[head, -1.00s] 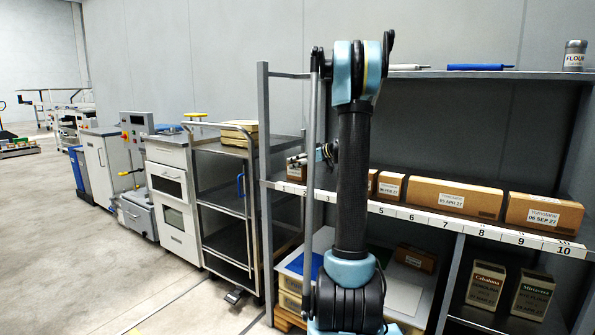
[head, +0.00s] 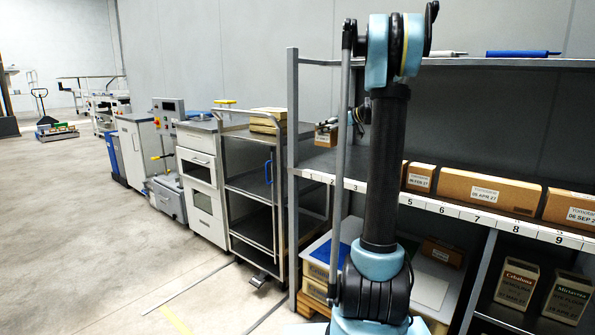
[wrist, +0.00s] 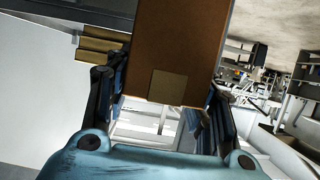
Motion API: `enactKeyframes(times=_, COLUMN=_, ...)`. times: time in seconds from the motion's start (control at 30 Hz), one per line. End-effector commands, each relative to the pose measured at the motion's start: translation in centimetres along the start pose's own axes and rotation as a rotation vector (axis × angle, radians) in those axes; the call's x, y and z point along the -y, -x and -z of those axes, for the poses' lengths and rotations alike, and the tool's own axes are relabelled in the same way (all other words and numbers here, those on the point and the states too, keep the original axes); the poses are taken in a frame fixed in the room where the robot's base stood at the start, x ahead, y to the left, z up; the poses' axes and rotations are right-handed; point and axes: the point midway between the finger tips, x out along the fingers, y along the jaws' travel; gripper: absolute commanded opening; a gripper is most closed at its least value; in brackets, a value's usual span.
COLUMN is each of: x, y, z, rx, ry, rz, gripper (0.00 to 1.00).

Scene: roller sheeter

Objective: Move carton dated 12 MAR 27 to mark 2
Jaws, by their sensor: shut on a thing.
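My gripper (wrist: 160,108) is shut on a brown carton (wrist: 180,45), whose plain face with a small lighter patch fills the top middle of the wrist view. No date is readable on it there. In the head view my gripper (head: 331,125) is small and partly behind my arm, with the carton (head: 325,139) just below it, near the left end of the shelf. The carton appears slightly above the shelf board. Mark 2 (head: 324,179) is on the white number strip below and in front of it.
Dated cartons stand further right on the shelf: a small one (head: 419,178), a long one dated 09 APR 27 (head: 510,195) and one dated 06 SEP 27 (head: 570,209). The shelf's left upright (head: 293,150) is close to the held carton. A trolley (head: 250,185) stands left.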

Motion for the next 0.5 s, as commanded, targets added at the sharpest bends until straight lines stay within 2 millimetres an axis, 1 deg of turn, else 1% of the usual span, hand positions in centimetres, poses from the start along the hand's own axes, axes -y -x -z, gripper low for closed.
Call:
enactKeyframes(times=0.27, x=0.0, y=-0.1, z=-0.1, rx=0.0, ry=0.0, rz=0.0, gripper=0.22)
enactKeyframes(times=0.37, x=0.0, y=-0.3, z=-0.7, rx=0.0, ry=0.0, rz=0.0, gripper=0.22)
enactKeyframes(times=0.5, x=-0.1, y=-0.9, z=-2.1, rx=0.0, ry=0.0, rz=0.0, gripper=0.22)
